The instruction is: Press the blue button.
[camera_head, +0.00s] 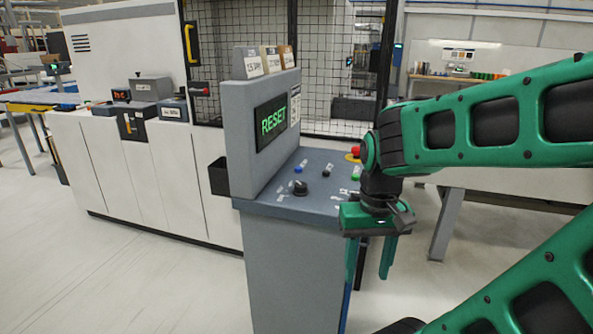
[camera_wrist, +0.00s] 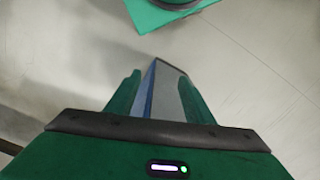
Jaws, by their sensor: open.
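The blue button (camera_head: 298,169) is a small round knob on the sloped top of a grey control console (camera_head: 285,203), left of the middle of the panel in the head view. My gripper (camera_head: 370,262) hangs pointing down in front of the right side of the console, to the right of the blue button and lower than the panel. Its two green fingers are apart and nothing is between them that I can see held. In the wrist view the gripper (camera_wrist: 158,95) points down towards the floor, with a console edge seen between the fingers. The blue button is not in the wrist view.
The panel also carries a black rotary knob (camera_head: 300,188), a green button (camera_head: 355,178) and a red emergency stop (camera_head: 355,151). A screen reading RESET (camera_head: 271,122) stands upright behind them. A black bin (camera_head: 219,176) hangs on the console's left. Floor on the left is clear.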

